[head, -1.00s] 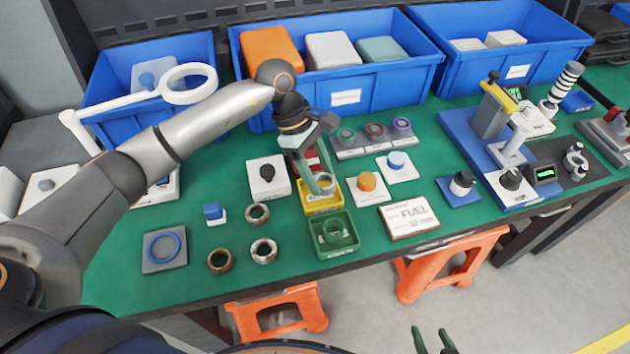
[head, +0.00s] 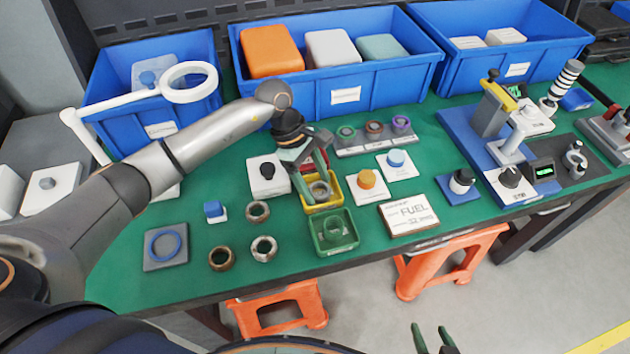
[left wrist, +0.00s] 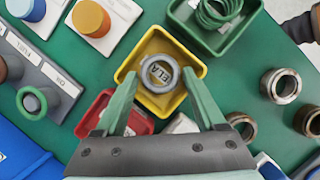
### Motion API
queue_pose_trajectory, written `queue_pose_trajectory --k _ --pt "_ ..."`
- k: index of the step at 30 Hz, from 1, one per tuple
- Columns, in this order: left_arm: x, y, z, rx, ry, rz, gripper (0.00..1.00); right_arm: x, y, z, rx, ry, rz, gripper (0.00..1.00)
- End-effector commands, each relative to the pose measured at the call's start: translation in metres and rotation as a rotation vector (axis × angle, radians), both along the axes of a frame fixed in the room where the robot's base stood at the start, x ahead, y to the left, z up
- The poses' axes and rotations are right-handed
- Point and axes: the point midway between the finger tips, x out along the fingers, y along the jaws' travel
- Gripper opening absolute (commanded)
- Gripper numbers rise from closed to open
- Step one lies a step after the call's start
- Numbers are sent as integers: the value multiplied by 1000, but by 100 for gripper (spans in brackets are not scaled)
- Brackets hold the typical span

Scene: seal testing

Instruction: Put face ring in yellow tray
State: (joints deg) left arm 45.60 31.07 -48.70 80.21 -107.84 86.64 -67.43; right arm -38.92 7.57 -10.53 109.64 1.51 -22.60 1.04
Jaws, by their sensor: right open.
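The face ring (head: 320,191), a grey ring, lies in the yellow tray (head: 339,203). In the left wrist view the ring (left wrist: 148,84) lies on the floor of the yellow tray (left wrist: 167,107), with dark lettering visible through its hole. My left gripper (head: 316,185) is just above the tray. Its fingers (left wrist: 159,76) are spread to either side of the ring, with visible gaps to it. My right gripper (head: 432,340) is open and empty at the bottom edge of the head view, away from the table.
A green tray (head: 350,243) holding a spring-like coil adjoins the yellow tray in front. A red tray (left wrist: 135,124) lies behind it. Several metal rings (head: 264,248) lie to the left.

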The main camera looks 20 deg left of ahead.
Motion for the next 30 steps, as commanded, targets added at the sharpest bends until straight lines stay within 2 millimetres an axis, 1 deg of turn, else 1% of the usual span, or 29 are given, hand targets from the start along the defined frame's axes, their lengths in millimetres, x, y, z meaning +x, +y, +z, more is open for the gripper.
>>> queue_pose_trajectory --k 2,8,11,13,17,24,27,30 --pt "0 0 0 1 0 0 87 0 0 0 0 0 0 60" --pt "0 0 0 1 1 0 87 0 0 1 1 -1 -1 60" --pt "0 0 4 0 1 1 87 0 0 5 1 -1 -1 60" --pt "1 3 9 2 -2 1 87 0 0 3 2 -2 0 60" --pt "4 13 31 2 -5 1 87 0 1 0 2 -2 0 60" --pt "7 33 80 2 -3 2 87 0 1 -6 2 -2 0 60" --pt "8 39 96 1 -3 2 87 0 1 -8 2 -1 0 60" --pt "9 43 106 1 -2 2 87 0 1 -9 2 -1 0 60"
